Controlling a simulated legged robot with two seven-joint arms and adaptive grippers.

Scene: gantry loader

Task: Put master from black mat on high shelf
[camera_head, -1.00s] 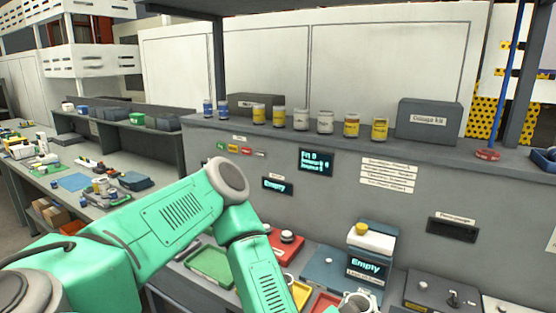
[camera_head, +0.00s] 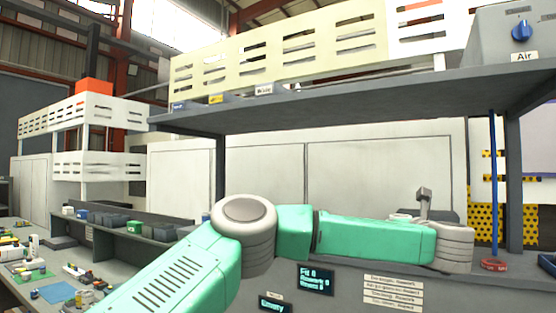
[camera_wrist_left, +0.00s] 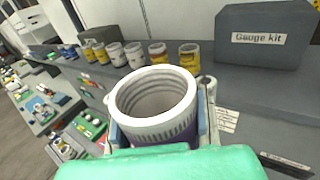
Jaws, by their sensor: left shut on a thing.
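My left gripper (camera_wrist_left: 160,125) is shut on the master (camera_wrist_left: 152,104), a hollow white cylinder with a ridged bore and a purple lower part. Its open end faces the wrist camera, and the fingers press on its two sides. In the head view my left arm reaches across to the right. A small grey part of the gripper (camera_head: 424,203) shows above the wrist, and the master is hidden there. The high shelf (camera_head: 340,97) is a long grey board above the arm. The black mat cannot be made out. My right gripper is out of view.
Small labels stand on the shelf's left front, one blue, one yellow (camera_head: 216,99), one white (camera_head: 264,89). A grey Air box (camera_head: 515,38) stands at its right. Posts hold it up (camera_head: 513,180). Below, the ledge carries several jars (camera_wrist_left: 188,53) and a Gauge kit box (camera_wrist_left: 264,45).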

